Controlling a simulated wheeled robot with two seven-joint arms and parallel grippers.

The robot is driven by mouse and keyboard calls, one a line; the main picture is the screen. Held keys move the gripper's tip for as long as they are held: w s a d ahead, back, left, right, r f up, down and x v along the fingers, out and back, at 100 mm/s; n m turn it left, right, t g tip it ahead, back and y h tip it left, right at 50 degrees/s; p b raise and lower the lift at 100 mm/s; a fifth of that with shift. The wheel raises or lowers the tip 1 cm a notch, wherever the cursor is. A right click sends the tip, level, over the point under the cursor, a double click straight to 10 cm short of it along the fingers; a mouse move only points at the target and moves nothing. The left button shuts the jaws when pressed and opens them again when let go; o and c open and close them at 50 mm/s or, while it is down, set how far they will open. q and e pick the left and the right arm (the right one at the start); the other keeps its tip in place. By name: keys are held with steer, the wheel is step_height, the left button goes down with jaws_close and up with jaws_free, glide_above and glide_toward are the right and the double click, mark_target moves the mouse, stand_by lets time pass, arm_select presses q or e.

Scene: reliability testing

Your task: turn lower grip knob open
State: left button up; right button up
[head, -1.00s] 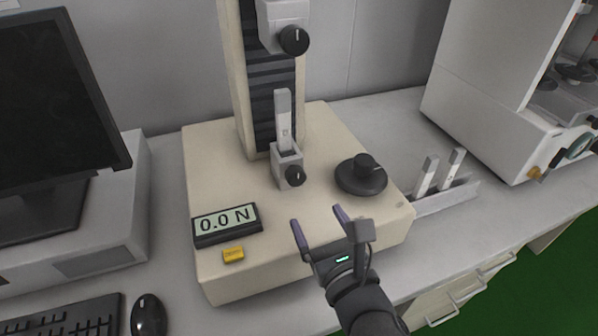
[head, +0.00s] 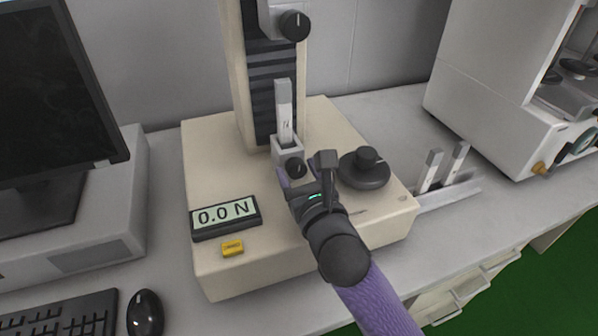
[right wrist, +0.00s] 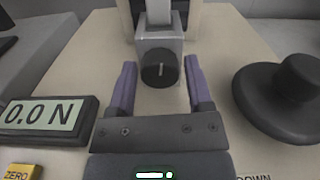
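The lower grip knob (head: 295,167) is a small black round knob on the front of the grey lower grip block (head: 286,148). In the right wrist view the knob (right wrist: 160,69) has a white line that stands about upright. A pale strip sample (head: 284,108) stands upright in the lower grip. My right gripper (head: 300,178) is open, and its two purple fingers (right wrist: 160,85) lie on either side of the knob, apart from it in the picture. I cannot tell how far past the knob the fingertips reach. My left gripper is not in view.
A large black dial (head: 364,168) stands on the machine base right of my gripper. The 0.0 N display (head: 225,217) and yellow zero button (head: 232,248) lie to the left. The upper grip knob (head: 294,26) is above. More strips (head: 430,170) stand in a rack at right.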

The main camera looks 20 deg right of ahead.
jaws_close()
steer(key=shift+r+n+p, duration=0.25)
steer(key=shift+n+p, duration=0.35)
steer(key=shift+p, duration=0.25)
steer(key=shift+f, duration=0.3)
jaws_free()
steer(key=o, duration=0.3)
steer(key=shift+o, duration=0.2)
